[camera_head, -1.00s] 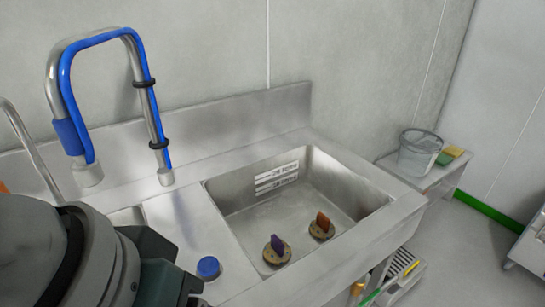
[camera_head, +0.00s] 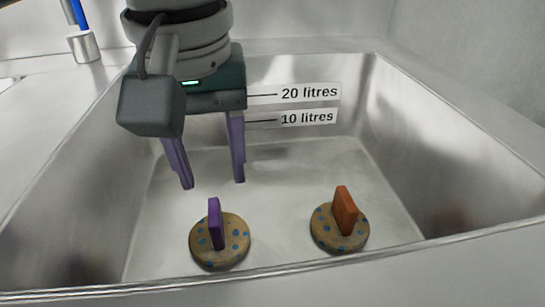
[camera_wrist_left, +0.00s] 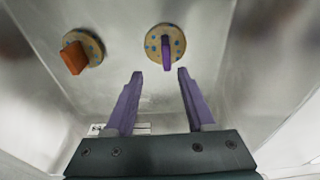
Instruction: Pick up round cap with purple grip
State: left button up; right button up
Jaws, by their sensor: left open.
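The round cap with the purple grip (camera_head: 216,226) lies on the sink floor, left of centre in the head view. It is a tan disc with blue dots and an upright purple fin. My left gripper (camera_head: 212,186) hangs over the sink, open and empty, with its purple fingers pointing down above and behind this cap. In the left wrist view the cap (camera_wrist_left: 165,46) shows beyond the open fingertips (camera_wrist_left: 160,73), its purple fin roughly in line with the gap between them. The fingers do not appear to touch it. My right gripper is not in view.
A similar cap with an orange grip (camera_head: 341,221) lies to the right in the same metal sink (camera_head: 400,274). It also shows in the left wrist view (camera_wrist_left: 82,52). Sink walls surround both caps. Labels reading 20 litres and 10 litres (camera_head: 308,105) mark the back wall.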

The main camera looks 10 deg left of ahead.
aim_at(213, 210)
pick_arm(q)
jog(key=f, duration=0.2)
jog(key=a+f+b, duration=0.1)
jog(key=f, duration=0.1)
jog(key=shift+w+f, duration=0.15)
jog(key=shift+f, duration=0.15)
jog(key=f+b, duration=0.2)
jog(key=f, duration=0.1)
jog(key=w+f+b, duration=0.1)
jog(key=shift+a+f, duration=0.2)
jog(key=shift+a, duration=0.15)
jog(key=shift+w+f, duration=0.1)
jog(key=shift+f, duration=0.35)
jog(key=c, duration=0.7)
grip_shut()
jog(key=shift+r, duration=0.1)
